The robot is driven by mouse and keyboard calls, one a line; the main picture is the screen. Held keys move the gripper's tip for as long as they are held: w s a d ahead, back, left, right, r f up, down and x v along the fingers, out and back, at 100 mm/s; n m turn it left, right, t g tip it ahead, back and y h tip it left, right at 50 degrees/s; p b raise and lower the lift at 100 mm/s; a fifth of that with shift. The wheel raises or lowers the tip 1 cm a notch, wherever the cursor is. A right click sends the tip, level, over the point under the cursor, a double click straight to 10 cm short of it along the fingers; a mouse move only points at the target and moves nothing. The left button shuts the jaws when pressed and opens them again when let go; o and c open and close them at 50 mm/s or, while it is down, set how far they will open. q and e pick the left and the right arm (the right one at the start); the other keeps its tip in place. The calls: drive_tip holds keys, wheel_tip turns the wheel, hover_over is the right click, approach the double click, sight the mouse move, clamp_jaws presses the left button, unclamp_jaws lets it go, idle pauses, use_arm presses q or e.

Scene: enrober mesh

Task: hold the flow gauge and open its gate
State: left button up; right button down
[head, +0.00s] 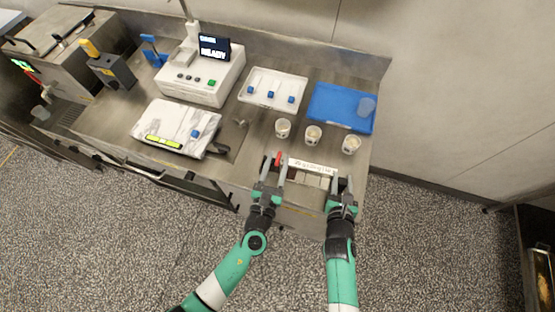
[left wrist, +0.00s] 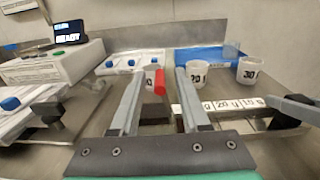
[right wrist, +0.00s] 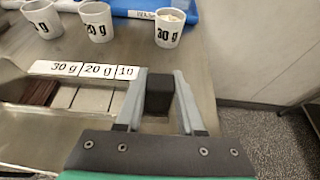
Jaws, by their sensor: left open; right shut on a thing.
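The flow gauge is a shallow metal tray with a white strip (head: 312,166) marked in grams along its back. The strip also shows in the right wrist view (right wrist: 84,70). A red gate tab (head: 279,158) stands at its left end. My left gripper (head: 280,168) is open, its fingers on either side of the red tab, which shows between the fingertips in the left wrist view (left wrist: 160,83). My right gripper (head: 342,184) is shut on the black handle (right wrist: 159,93) at the gauge's right end. Dark brown material (right wrist: 40,91) lies at the gauge's left part.
Three white cups with gram labels stand behind the gauge: left (head: 283,128), middle (head: 313,135) and right (head: 351,145). A blue tray (head: 340,108), a white tray with blue knobs (head: 272,88) and a white machine (head: 203,77) stand further back. A marbled board (head: 176,127) lies left.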

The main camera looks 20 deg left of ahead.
use_arm(q)
drive_tip(key=shift+w, duration=0.15)
clamp_jaws()
drive_tip(key=shift+a+n, duration=0.1)
drive_tip(key=shift+n, duration=0.2)
drive_tip(key=a+n, duration=0.1)
drive_tip(key=n, duration=0.1)
drive_tip(key=a+f+n, duration=0.1)
drive_tip(key=n, duration=0.2)
drive_tip(key=shift+a+f+n, duration=0.3)
drive_tip(key=shift+f+n, duration=0.05)
drive_tip(key=shift+n, duration=0.55)
drive_tip(key=shift+a+f+n, duration=0.25)
drive_tip(key=shift+f+n, duration=0.05)
drive_tip(key=shift+n, duration=0.6)
